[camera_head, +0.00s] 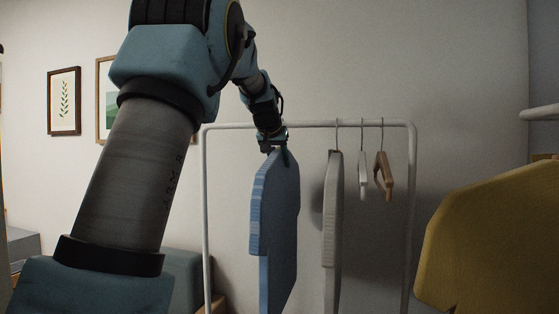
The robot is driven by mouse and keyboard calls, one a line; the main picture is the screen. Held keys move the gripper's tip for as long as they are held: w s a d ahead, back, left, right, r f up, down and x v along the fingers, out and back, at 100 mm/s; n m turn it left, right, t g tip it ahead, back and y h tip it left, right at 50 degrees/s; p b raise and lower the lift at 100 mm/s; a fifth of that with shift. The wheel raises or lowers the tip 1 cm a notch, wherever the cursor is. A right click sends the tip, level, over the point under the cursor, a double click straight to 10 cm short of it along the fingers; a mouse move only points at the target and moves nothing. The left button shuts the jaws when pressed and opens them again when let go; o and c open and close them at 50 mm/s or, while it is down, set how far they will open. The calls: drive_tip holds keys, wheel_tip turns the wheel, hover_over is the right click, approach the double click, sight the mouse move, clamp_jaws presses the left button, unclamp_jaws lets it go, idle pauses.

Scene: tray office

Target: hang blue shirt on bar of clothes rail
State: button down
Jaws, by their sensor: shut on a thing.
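The blue shirt (274,225) hangs upright from my gripper (275,150), near the left part of the clothes rail. My gripper is shut at the top of the shirt; the hanger and its hook are hidden behind the gripper. The clothes rail (207,220) is a white frame with a horizontal bar (305,124) across its top. The shirt's top is a little below the bar in the picture. I cannot tell whether a hook touches the bar.
A grey shirt (333,230), a white hanger (363,180) and a wooden hanger (383,175) hang on the bar to the right. A yellow garment (495,240) is close at the right. The bar between the blue and grey shirts is bare. Framed pictures (64,101) hang at left.

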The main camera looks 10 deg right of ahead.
idle(0.3)
drive_tip(key=shift+c, duration=2)
unclamp_jaws()
drive_tip(key=shift+f, duration=0.1)
